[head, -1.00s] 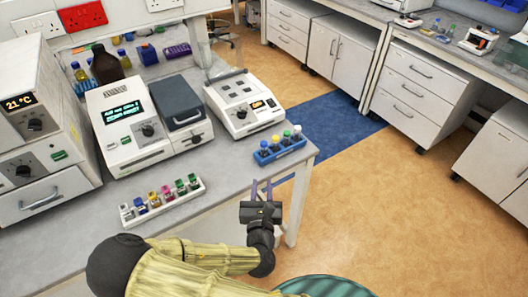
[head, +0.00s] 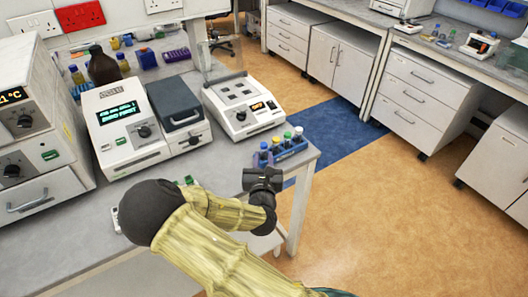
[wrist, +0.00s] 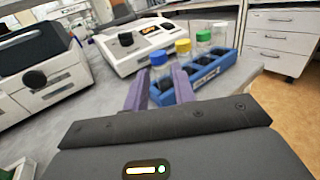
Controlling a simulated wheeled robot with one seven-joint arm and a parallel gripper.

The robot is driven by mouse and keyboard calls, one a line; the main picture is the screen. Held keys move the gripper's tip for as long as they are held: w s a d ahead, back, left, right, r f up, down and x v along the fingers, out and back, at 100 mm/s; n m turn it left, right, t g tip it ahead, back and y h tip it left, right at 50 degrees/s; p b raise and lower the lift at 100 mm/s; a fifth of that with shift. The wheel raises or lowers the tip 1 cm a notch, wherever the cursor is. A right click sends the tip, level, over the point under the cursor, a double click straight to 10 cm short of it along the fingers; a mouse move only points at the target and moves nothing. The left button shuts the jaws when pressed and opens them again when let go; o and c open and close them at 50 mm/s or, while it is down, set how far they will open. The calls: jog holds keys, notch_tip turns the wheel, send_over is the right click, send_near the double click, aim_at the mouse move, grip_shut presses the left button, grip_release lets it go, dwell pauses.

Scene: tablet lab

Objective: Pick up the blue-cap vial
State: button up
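The blue-cap vial (wrist: 158,66) stands upright at the near-left end of a blue rack (wrist: 212,74) in the wrist view. In the head view its blue cap (head: 263,146) shows just beyond my gripper. My gripper (wrist: 157,82) is open, with one purple finger to each side of the vial in the wrist view. I cannot tell whether either finger touches it. In the head view my gripper (head: 263,159) is at the rack's left end. Yellow-cap (wrist: 183,50), green-cap (wrist: 203,42) and white-cap (wrist: 219,36) vials stand farther along the rack.
The rack sits near the right corner of the grey bench (head: 225,170). Behind it is a white device (head: 242,108); another device with a green display (head: 122,125) stands left. My arm mostly hides a low rack of small coloured tubes. The floor right of the bench is clear.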

aim_at(264, 149)
jog(key=shift+w, duration=0.15)
jog(key=w+p, duration=0.1)
jog(key=w, duration=0.4)
jog(key=shift+w+r, duration=0.1)
jog(key=shift+r, duration=0.05)
dwell(0.5)
grip_shut()
